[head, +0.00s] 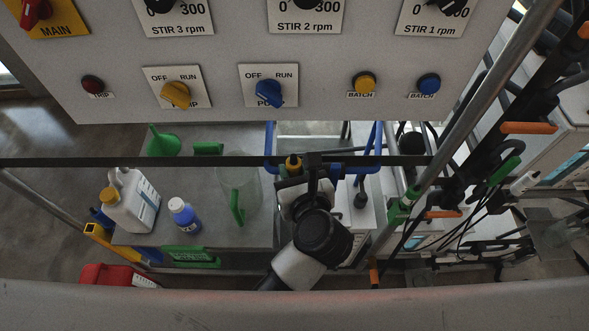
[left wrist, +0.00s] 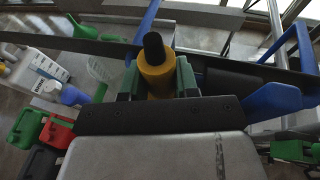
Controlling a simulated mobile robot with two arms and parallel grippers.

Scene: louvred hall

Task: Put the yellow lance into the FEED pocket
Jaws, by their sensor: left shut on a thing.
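The yellow lance (left wrist: 156,76), a yellow cylinder with a black tip, stands between the green fingers of my left gripper (left wrist: 158,84) in the left wrist view. The gripper is shut on it. In the head view a small yellow part of the lance (head: 293,161) shows at my left gripper (head: 294,168), beside a blue bent rail and below the control panel. The rest of the lance is hidden by the gripper and arm. I cannot make out the FEED pocket in either view. My right gripper is not in view.
A grey control panel (head: 225,55) with knobs and buttons hangs above. A dark bar (head: 100,162) crosses the view close to the gripper. On the bench (head: 258,236) stand a white jug (head: 130,203), a blue bottle (head: 184,215) and a green funnel (head: 163,144). Poles and hoses crowd the right.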

